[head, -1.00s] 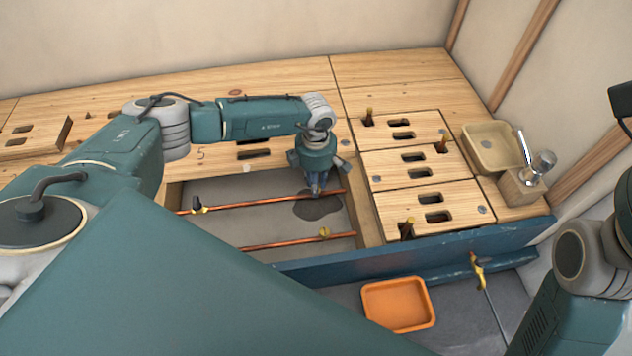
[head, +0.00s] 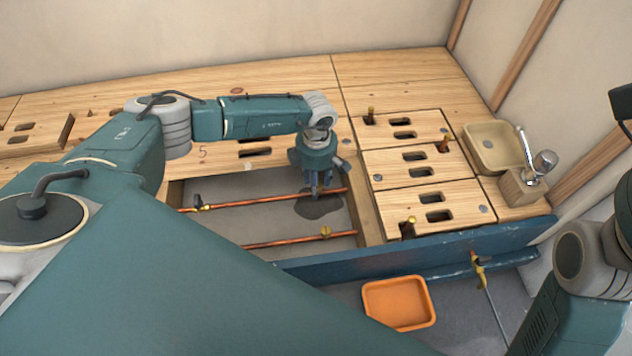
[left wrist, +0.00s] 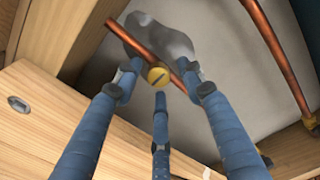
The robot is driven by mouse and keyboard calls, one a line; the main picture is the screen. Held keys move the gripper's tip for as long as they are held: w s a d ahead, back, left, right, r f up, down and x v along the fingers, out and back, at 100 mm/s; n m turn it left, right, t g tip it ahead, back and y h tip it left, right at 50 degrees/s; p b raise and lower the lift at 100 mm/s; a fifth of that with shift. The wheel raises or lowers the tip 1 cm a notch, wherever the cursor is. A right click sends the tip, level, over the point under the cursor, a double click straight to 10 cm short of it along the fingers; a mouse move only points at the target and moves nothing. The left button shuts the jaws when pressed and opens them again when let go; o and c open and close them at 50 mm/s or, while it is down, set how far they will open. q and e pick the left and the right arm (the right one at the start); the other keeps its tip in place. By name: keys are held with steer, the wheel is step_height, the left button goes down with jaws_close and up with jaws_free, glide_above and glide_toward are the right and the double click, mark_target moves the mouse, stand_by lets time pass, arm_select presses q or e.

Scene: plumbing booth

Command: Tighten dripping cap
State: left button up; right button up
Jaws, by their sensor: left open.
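In the left wrist view a round brass cap (left wrist: 158,77) with a dark slot sits on a copper pipe (left wrist: 150,48). My left gripper (left wrist: 162,88) has its blue fingers spread around the cap, open and apart from it as far as I can see. In the head view this gripper (head: 317,190) points down over the right part of the far copper pipe (head: 262,202) and hides the cap. A dark wet patch (head: 322,210) lies on the floor under it. My right gripper is out of view; only its arm shows at the right.
A near copper pipe (head: 280,243) with a brass fitting (head: 325,232) runs alongside. Wooden floor panels (head: 425,195) border the opening, with a blue beam (head: 400,252) in front. An orange tray (head: 398,304) lies below; a tan basin (head: 492,147) stands at right.

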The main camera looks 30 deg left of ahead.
arm_select(q)
step_height(320, 180, up, 12)
stand_by(0.5)
steer(key=shift+s+f, duration=0.1)
